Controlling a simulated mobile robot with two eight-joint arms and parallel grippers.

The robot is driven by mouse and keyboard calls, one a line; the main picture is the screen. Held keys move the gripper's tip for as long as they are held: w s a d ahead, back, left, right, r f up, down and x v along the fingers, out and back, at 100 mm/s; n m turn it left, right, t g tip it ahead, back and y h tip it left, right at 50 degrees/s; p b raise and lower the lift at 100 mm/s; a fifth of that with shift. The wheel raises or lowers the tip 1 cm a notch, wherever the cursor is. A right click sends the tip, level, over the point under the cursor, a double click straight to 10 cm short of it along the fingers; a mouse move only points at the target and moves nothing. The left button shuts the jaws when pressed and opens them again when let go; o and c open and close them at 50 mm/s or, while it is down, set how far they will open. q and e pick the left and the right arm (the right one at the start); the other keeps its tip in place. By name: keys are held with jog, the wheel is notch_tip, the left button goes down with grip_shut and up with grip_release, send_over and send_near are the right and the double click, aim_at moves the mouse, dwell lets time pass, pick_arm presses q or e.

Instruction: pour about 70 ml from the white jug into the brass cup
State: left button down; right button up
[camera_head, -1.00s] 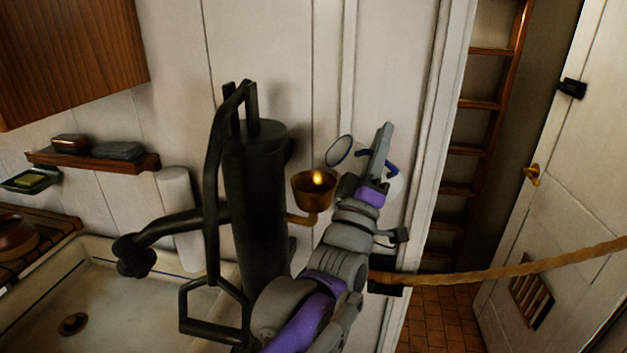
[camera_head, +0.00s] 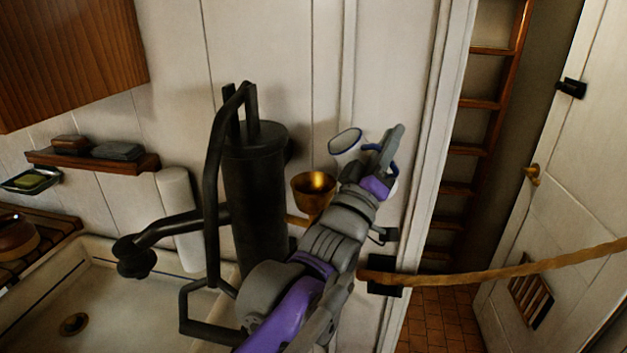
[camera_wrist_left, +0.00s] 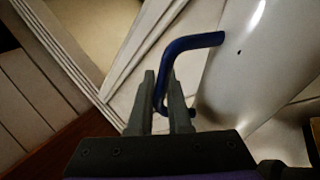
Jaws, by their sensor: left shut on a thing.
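My left gripper (camera_head: 390,148) is shut on the blue handle of the white jug (camera_head: 346,141). In the head view the jug's blue-rimmed mouth shows left of the gripper, and the gripper hides most of its body. In the left wrist view the fingers (camera_wrist_left: 163,90) close on the blue handle (camera_wrist_left: 188,43), with the white jug body (camera_wrist_left: 262,60) to the right. The brass cup (camera_head: 313,190) is below and left of the jug's mouth, apart from it in the picture. A bright glint shows inside the cup. No stream is visible. My right gripper is out of view.
A black hand pump (camera_head: 255,200) stands close left of the cup. A white sink (camera_head: 120,300) is at lower left, with a wooden shelf (camera_head: 90,160) above it. A rope (camera_head: 500,267) crosses at right, before a ladder (camera_head: 487,150) and a white door (camera_head: 570,200).

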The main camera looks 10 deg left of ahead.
pick_arm(q)
jog(key=w+d+f+m+g+b, duration=0.2)
jog(key=d+f+m+g+b, duration=0.1)
jog(key=d+m+g, duration=0.2)
jog(key=shift+w+d+f+m+g+y, duration=0.15)
jog(key=shift+d+f+m+g+y, duration=0.2)
jog(key=shift+m, duration=0.35)
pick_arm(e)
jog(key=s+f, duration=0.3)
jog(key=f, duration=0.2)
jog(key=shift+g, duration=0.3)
pick_arm(q)
jog(key=shift+r, duration=0.15)
dwell(1.6)
